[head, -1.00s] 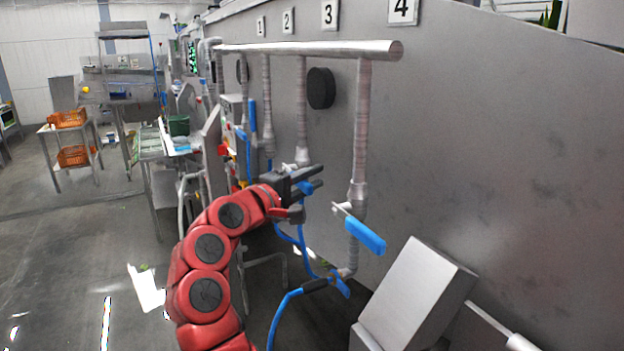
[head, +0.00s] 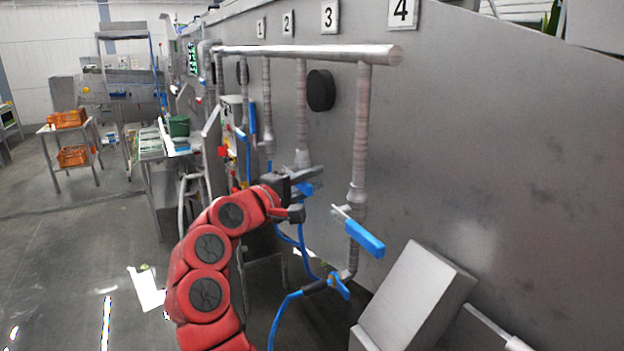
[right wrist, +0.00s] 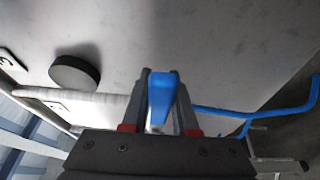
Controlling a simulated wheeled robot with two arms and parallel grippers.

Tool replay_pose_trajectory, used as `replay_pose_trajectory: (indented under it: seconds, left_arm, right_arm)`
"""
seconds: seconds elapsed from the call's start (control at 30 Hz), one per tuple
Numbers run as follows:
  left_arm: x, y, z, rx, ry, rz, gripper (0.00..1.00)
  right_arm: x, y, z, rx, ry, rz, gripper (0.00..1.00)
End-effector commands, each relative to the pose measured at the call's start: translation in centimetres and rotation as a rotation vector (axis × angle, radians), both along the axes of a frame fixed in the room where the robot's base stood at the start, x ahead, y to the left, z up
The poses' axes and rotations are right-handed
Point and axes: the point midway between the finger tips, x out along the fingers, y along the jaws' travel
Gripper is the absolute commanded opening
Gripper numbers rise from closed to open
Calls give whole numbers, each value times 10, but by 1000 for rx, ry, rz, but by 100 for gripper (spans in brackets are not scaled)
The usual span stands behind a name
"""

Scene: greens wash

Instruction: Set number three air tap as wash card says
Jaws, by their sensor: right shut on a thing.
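Number plate 3 (head: 329,16) is on the grey wall above a row of drop pipes under a horizontal pipe (head: 320,51). My right gripper (head: 311,179) is at the lower part of the third drop pipe (head: 302,110). It is shut on the blue tap handle (head: 306,190), most of which the fingers hide. In the right wrist view the blue handle (right wrist: 162,88) stands between the two grey fingers (right wrist: 162,105). No readable wash card shows. My left gripper is not in view.
The fourth pipe's blue handle (head: 365,238) slants down to the right, close to my right gripper. A blue hose (head: 284,309) hangs below. A grey slanted box (head: 415,298) stands at lower right. Orange crates (head: 70,118) are on a far rack; the left floor is mostly open.

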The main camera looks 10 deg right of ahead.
Motion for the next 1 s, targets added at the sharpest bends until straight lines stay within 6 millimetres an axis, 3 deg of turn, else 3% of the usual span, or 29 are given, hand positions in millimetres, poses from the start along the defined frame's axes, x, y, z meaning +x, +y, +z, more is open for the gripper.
replay_pose_trajectory:
  seconds: [0.6, 1.0]
  left_arm:
    - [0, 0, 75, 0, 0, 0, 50]
    - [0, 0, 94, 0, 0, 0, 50]
  right_arm:
    - [7, 3, 34, -157, 380, 1, 0]
    - [11, 5, 39, -217, 527, 1, 0]
